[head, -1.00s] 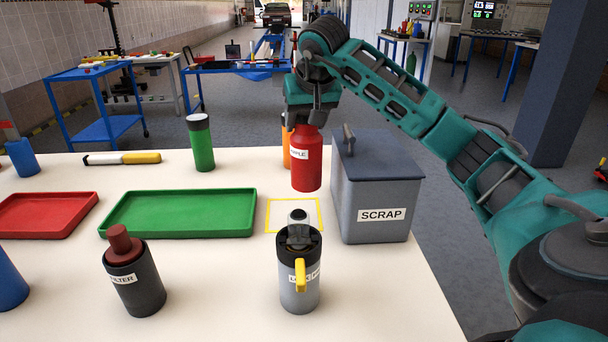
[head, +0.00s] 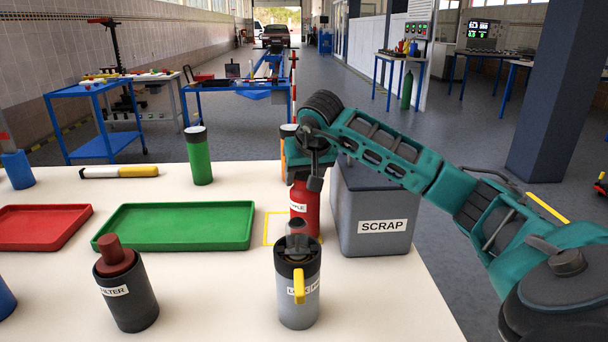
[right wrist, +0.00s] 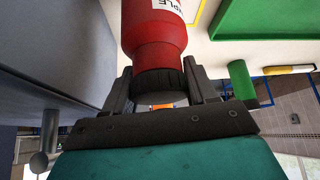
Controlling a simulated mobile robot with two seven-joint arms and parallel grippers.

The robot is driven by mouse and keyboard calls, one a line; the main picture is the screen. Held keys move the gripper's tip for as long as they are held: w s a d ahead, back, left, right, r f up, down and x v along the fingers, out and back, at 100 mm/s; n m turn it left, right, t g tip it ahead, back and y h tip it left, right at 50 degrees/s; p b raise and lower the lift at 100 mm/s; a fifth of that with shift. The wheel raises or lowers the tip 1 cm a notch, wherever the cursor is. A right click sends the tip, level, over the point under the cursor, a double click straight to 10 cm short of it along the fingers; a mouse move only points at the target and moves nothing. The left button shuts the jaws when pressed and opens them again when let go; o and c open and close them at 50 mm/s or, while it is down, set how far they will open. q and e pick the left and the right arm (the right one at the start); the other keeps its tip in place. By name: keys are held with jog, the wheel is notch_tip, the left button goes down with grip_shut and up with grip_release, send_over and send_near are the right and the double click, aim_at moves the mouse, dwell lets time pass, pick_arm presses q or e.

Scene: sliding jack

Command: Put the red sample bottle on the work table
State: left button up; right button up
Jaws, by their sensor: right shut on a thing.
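The red sample bottle (head: 304,207) is upright, over or on the yellow-outlined square (head: 269,228) on the white work table (head: 210,285). Its lower part is hidden behind the grey lidded canister (head: 297,300), so I cannot tell whether it touches the table. My right gripper (head: 307,172) is above it, shut on its dark cap. In the right wrist view the red bottle (right wrist: 152,32) has its black cap between the two fingers of the gripper (right wrist: 162,85). My left gripper is not in view.
The grey scrap bin (head: 368,220) stands close on the bottle's right. An orange-bodied container (head: 289,149) is behind it. A green tray (head: 180,240), red tray (head: 38,240), green bottle (head: 199,160) and dark filter container (head: 127,295) stand left. The front right table is clear.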

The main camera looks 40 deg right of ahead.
jog(key=o, duration=1.5)
jog(key=shift+r, duration=0.25)
jog(key=p+v, duration=0.2)
jog(key=v, duration=0.9)
jog(key=shift+s+a+r, duration=0.2)
jog(key=shift+s+a, duration=0.05)
